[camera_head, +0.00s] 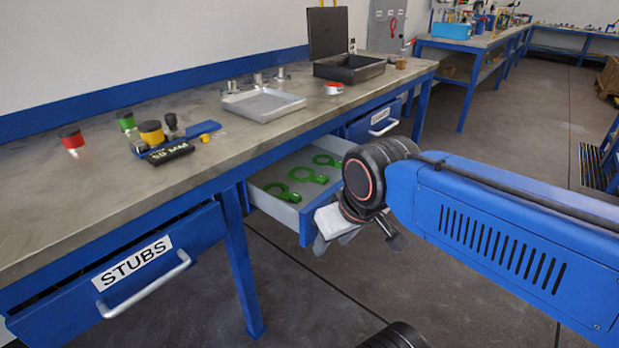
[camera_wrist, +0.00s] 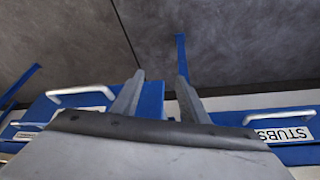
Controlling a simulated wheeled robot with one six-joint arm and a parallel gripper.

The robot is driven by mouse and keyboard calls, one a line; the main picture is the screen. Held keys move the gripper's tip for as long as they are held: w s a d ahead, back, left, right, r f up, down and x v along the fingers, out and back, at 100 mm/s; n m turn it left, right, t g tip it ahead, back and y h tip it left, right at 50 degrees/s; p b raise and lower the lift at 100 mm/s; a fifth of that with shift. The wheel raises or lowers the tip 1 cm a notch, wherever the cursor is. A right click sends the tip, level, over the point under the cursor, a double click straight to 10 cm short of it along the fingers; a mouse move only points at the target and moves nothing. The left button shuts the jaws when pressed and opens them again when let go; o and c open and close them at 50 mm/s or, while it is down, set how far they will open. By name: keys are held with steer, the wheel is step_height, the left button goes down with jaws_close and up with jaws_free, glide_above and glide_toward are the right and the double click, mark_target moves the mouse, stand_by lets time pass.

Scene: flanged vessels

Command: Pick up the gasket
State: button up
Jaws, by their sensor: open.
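Three green ring-shaped gaskets with tabs lie spaced apart in an open grey drawer (camera_head: 262,182): a near one (camera_head: 281,192), a middle one (camera_head: 308,175) and a far one (camera_head: 327,160). My gripper (camera_head: 358,241) is in front of the drawer's right front corner, outside it, pointing downward. Its jaws are apart and empty. In the wrist view the two fingers (camera_wrist: 160,78) are spread with bare floor beyond their tips. No gasket shows in the wrist view.
The bench (camera_head: 215,110) carries a grey tray (camera_head: 263,104), an open black case (camera_head: 349,68), and red, green and yellow capped parts. A shut STUBS drawer (camera_head: 120,270) with a protruding handle is at the near left. The floor in front is clear.

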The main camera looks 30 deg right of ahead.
steer(key=shift+o, duration=0.5)
step_height(320, 180, up, 12)
steer(key=n+g, duration=0.5)
glide_above(321, 176)
step_height(321, 176, down, 17)
steer(key=shift+f, duration=0.1)
jaws_close()
